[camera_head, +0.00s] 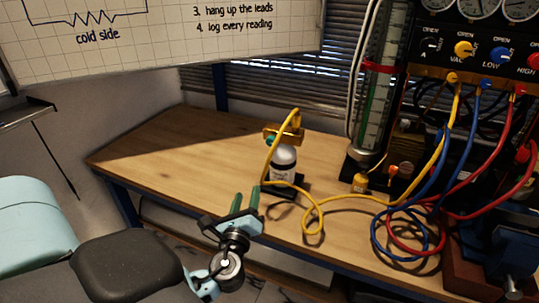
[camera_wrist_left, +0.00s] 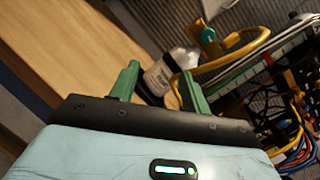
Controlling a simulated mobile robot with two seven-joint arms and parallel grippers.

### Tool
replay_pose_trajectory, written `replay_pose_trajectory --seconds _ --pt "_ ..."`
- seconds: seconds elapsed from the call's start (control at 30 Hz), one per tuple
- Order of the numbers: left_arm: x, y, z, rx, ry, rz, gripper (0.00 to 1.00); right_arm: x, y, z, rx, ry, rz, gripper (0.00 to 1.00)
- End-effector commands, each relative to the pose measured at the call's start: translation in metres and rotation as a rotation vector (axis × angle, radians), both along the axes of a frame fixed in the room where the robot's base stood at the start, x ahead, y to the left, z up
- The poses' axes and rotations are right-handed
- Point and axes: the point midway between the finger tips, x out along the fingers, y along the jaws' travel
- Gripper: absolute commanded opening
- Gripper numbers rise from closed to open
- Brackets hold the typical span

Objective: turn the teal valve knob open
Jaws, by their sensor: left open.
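The teal valve knob (camera_head: 271,141) sits on the left side of a brass valve (camera_head: 284,134) atop a white bottle (camera_head: 284,163) on the wooden bench. In the left wrist view, the knob (camera_wrist_left: 207,34) shows beyond and above the right fingertip. My left gripper (camera_head: 246,195) is open and empty, in front of and to the left of the bottle, below the knob's height in the picture. Its two green fingers (camera_wrist_left: 160,70) point toward the bottle without visibly touching it. My right gripper is in neither view.
A yellow hose (camera_head: 340,199) runs from the valve across the bench to the gauge panel (camera_head: 480,55). Blue and red hoses (camera_head: 400,240) are coiled at the right. The bench (camera_head: 175,150) is clear to the left of the bottle. A whiteboard (camera_head: 150,50) hangs behind.

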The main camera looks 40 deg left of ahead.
Motion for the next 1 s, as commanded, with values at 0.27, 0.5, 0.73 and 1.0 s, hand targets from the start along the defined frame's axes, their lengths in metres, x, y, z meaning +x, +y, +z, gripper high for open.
replay_pose_trajectory --seconds 0.27,0.5,0.73,1.0 --pt "0.051 -0.005 0.061 0.491 -0.009 -0.037 0.47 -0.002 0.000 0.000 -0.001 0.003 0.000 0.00" --pt "0.055 -0.005 0.065 0.526 -0.007 -0.036 0.47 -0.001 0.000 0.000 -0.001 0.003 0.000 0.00" --pt "0.075 0.004 0.077 0.523 -0.012 -0.034 0.47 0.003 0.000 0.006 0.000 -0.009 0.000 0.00" --pt "0.108 0.018 0.090 0.522 -0.011 -0.035 0.47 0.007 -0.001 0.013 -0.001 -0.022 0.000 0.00"
